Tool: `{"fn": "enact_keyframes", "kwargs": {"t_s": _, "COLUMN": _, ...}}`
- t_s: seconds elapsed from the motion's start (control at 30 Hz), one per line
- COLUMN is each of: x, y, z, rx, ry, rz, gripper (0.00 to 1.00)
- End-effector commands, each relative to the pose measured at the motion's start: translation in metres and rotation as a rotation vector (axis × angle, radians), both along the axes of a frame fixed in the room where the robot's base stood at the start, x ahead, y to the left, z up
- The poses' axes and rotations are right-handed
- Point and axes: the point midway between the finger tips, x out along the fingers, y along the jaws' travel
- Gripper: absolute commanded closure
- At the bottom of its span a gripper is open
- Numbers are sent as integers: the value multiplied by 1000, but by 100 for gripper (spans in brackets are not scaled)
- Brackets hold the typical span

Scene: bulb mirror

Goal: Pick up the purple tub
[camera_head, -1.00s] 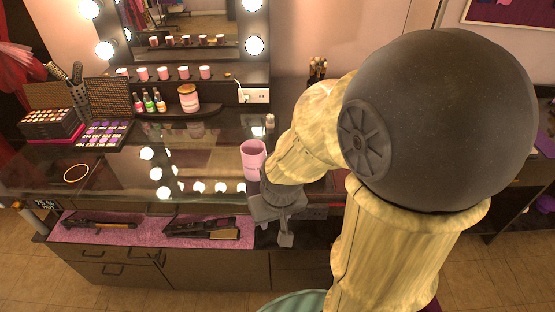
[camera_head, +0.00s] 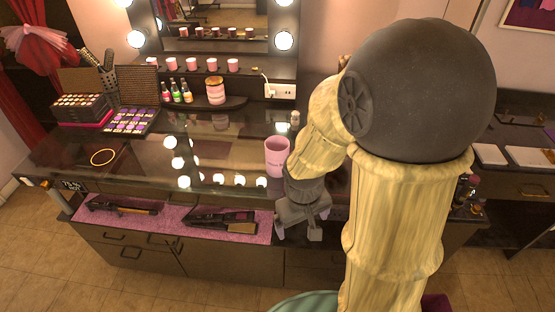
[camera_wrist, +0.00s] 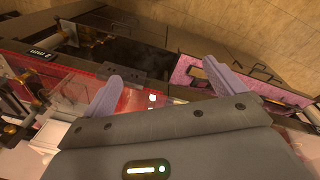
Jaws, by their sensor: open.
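A light pinkish-purple tub (camera_head: 277,157), shaped like a cup, stands upright on the dark glossy counter, just left of my forearm in the head view. It is the closest match to the purple tub. My gripper (camera_head: 302,228) hangs in front of the counter's front edge, below and right of the tub and apart from it. In the wrist view my gripper (camera_wrist: 162,82) has its two fingers spread with nothing held between them. I cannot make out the tub in the wrist view.
A pink mat (camera_head: 175,222) with styling irons lies in an open front shelf left of my gripper. A candle jar (camera_head: 215,90), small bottles (camera_head: 177,92) and a makeup palette (camera_head: 131,121) stand farther back. A teal rounded thing (camera_head: 305,303) is at the bottom edge.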

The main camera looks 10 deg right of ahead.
Motion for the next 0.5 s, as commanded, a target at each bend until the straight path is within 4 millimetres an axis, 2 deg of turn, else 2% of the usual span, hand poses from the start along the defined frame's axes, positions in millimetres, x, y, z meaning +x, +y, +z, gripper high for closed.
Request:
{"fn": "enact_keyframes", "kwargs": {"t_s": 0.03, "x": 1, "y": 2, "z": -13, "rx": -41, "ry": 53, "rz": 68, "gripper": 5}}
{"fn": "enact_keyframes", "kwargs": {"t_s": 0.2, "x": 7, "y": -2, "z": -48, "rx": -220, "ry": 209, "rz": 306, "gripper": 5}}
{"fn": "enact_keyframes", "kwargs": {"t_s": 0.37, "x": 19, "y": -9, "z": -74, "rx": -422, "ry": 335, "rz": 534, "gripper": 5}}
{"fn": "enact_keyframes", "kwargs": {"t_s": 0.5, "x": 37, "y": -13, "z": -89, "rx": -629, "ry": 425, "rz": 734, "gripper": 5}}
